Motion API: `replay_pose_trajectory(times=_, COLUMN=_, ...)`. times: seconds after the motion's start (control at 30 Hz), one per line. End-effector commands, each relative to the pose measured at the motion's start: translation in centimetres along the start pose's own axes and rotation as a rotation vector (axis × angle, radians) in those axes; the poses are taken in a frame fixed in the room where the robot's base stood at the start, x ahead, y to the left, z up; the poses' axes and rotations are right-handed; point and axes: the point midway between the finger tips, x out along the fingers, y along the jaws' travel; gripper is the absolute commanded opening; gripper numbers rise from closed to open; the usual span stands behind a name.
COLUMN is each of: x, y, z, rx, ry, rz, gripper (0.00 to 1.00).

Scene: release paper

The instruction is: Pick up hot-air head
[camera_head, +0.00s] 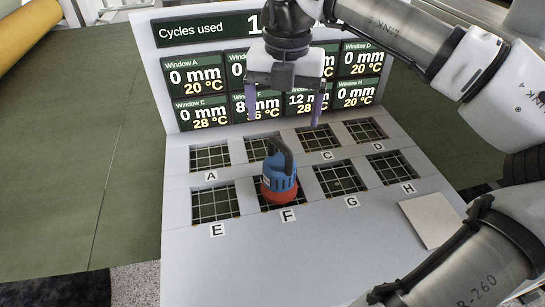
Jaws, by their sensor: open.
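The hot-air head (279,180) is a blue and red rounded tool with a black curved handle on top. It stands on window F, the second grid opening of the front row, and hides most of it. My gripper (284,115) is open and empty, pointing down. In the picture its two purple-grey fingertips are above the head's handle, in front of the display panel, and apart from the handle. How far it is from the head in depth is hard to tell.
A grey panel (200,262) holds two rows of grid windows marked A to H. Behind it stands an upright display board (150,75) with readings. A pale square plate (428,221) lies at the right. A yellow roll (27,30) is at the far left on green sheeting (60,170).

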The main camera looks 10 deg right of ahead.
Motion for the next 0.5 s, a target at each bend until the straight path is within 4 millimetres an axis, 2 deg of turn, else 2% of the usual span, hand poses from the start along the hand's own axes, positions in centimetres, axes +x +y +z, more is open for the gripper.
replay_pose_trajectory(times=0.17, x=1.6, y=0.0, z=0.0, rx=-0.001, ry=0.002, rz=0.001, gripper=0.89)
replay_pose_trajectory(times=0.4, x=6.2, y=0.0, z=0.0, rx=-0.003, ry=0.003, rz=0.002, gripper=0.89)
replay_pose_trajectory(times=0.5, x=7.6, y=0.0, z=0.0, rx=-0.002, ry=0.002, rz=0.002, gripper=0.89)
